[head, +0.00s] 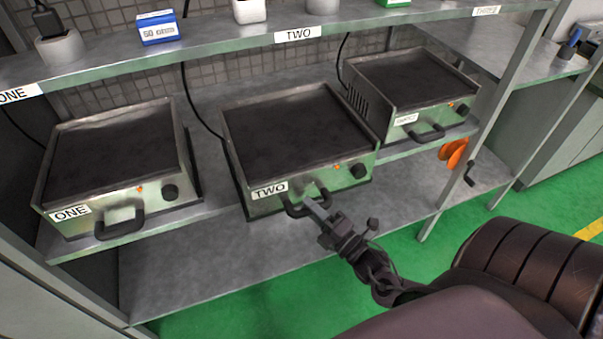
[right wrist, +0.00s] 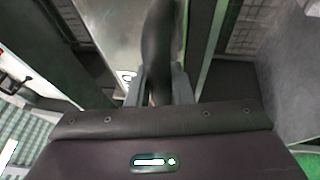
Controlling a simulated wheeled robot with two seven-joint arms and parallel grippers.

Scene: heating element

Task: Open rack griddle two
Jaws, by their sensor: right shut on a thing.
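Griddle two (head: 293,127) stands in the middle of the rack shelf, a steel box with a dark flat top, a label "TWO" (head: 269,190) and a black knob (head: 358,171). Its dark handle (head: 307,204) is on the front, low and right of the label. My right gripper (head: 317,208) is at this handle. In the right wrist view the two fingers (right wrist: 160,88) are shut on the dark handle (right wrist: 158,50), one on each side. My left gripper is not in view.
Griddle one (head: 112,155) stands left and a third griddle (head: 414,85) right, each with a front handle. The upper shelf (head: 215,45) runs above them, and a lower shelf (head: 215,265) lies below. A rack post (head: 490,125) is on the right. Green floor is in front.

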